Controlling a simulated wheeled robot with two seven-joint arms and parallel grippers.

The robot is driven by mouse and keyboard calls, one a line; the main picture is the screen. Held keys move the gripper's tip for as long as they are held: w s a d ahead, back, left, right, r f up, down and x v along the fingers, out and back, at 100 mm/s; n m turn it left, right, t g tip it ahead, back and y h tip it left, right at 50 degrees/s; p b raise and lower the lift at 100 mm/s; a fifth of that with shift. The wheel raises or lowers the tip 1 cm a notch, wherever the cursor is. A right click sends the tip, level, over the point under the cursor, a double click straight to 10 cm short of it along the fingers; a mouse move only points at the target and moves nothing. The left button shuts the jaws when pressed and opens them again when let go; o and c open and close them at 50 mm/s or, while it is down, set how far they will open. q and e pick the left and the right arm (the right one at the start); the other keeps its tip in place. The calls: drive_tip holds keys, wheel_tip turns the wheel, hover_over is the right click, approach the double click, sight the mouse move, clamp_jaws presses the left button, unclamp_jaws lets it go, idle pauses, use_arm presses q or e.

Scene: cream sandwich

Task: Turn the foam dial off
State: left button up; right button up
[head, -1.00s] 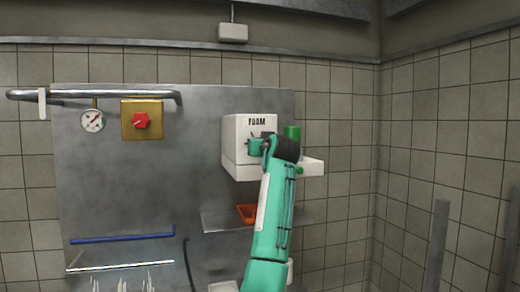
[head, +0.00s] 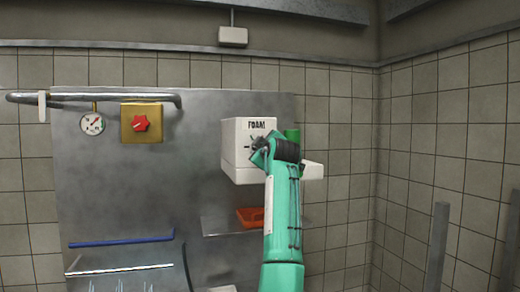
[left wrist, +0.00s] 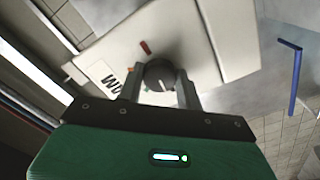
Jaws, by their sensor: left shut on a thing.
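The white foam box (head: 240,150), lettered FOAM, is fixed to the steel panel. Its dark grey round foam dial (left wrist: 158,74) sits between the fingertips of my left gripper (left wrist: 161,82) in the left wrist view. In the head view my left gripper (head: 260,149) is at the front of the box, with its wrist hiding the box's lower right. It is shut on the dial. A red mark (left wrist: 145,47) and a small orange mark (left wrist: 130,70) show beside the dial on the box face. I cannot tell the dial's exact setting. My right gripper is not in view.
A gold plate with a red knob (head: 141,124) and a round gauge (head: 92,124) are on the panel's left. An orange item (head: 250,217) lies on the shelf (head: 215,225) below the box.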

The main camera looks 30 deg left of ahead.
use_arm(q)
drive_tip(key=shift+w+f+n, duration=0.1)
drive_tip(key=shift+f+n, duration=0.15)
drive_tip(key=shift+n, duration=0.35)
drive_tip(key=o, duration=0.9)
drive_tip(key=shift+o, duration=0.4)
drive_tip(key=shift+r, duration=0.15)
drive_tip(key=shift+d, duration=0.1)
